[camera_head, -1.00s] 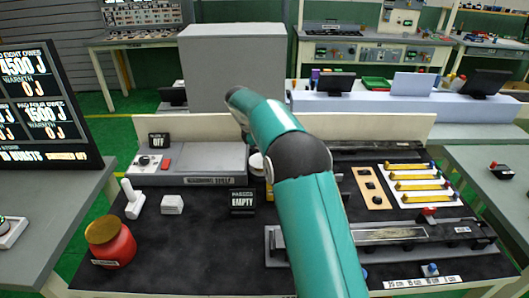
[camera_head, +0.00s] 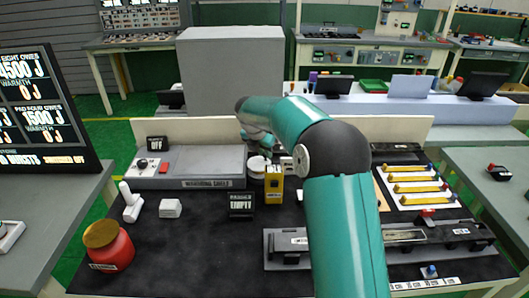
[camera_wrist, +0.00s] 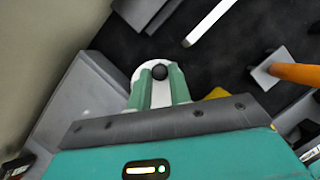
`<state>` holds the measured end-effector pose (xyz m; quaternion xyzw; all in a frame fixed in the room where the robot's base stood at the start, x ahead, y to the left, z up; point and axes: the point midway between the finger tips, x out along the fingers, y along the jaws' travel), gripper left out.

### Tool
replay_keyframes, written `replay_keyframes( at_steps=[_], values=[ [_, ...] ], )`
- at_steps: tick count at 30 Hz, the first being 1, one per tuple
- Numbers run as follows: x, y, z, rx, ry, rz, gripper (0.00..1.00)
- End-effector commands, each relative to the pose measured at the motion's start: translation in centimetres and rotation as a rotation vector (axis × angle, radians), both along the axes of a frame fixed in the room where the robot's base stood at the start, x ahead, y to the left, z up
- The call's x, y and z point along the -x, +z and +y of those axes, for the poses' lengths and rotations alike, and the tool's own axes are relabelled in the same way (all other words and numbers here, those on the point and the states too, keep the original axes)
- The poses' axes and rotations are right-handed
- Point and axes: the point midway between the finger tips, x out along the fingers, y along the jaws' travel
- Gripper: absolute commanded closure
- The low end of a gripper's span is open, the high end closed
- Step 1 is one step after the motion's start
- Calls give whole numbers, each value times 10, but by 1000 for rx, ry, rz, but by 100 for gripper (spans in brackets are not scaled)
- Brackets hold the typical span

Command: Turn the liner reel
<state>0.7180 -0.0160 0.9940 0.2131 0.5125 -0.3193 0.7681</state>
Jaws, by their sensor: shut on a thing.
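What looks like the liner reel is a pale round piece (camera_head: 257,165) right of the warming shelf in the head view. In the wrist view its white rounded top (camera_wrist: 138,73) shows partly, with a dark round knob (camera_wrist: 160,72) on it. My gripper (camera_wrist: 160,82) has its two green fingers closed on either side of this knob. The reel's lower part is hidden behind the fingers and gripper body. In the head view my arm reaches over the bench to the reel, and the fingertips are hard to make out there.
The grey warming shelf (camera_head: 200,163) stands left of the reel, and a yellow box (camera_head: 273,188) stands just in front. A black sign reading EMPTY (camera_head: 241,204) is nearby. A red jar (camera_head: 110,250) stands front left. The dark mat (camera_head: 185,250) is clear at front centre.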

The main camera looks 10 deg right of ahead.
Motion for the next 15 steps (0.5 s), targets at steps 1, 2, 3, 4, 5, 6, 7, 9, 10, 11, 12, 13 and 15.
replay_keyframes(
  at_steps=[1,2,3,4,5,6,7,9,10,11,12,13,15],
  values=[
    [0,-2,0,-3,41,3,100],
    [0,-2,0,-3,69,3,100],
    [-1,-2,1,-3,108,4,100],
    [-2,-2,1,-4,137,3,100],
    [-2,-2,1,-4,164,3,100],
    [-3,-2,1,-4,203,3,100],
    [-3,-2,1,-4,231,3,100],
    [-4,-2,2,-5,297,3,100],
    [-5,-2,2,-5,325,3,100],
    [-5,-2,3,-5,354,3,100],
    [-6,-2,3,-5,392,3,100],
    [-6,-2,3,-5,420,3,100],
    [-8,-2,4,-6,486,2,100]
  ],
)
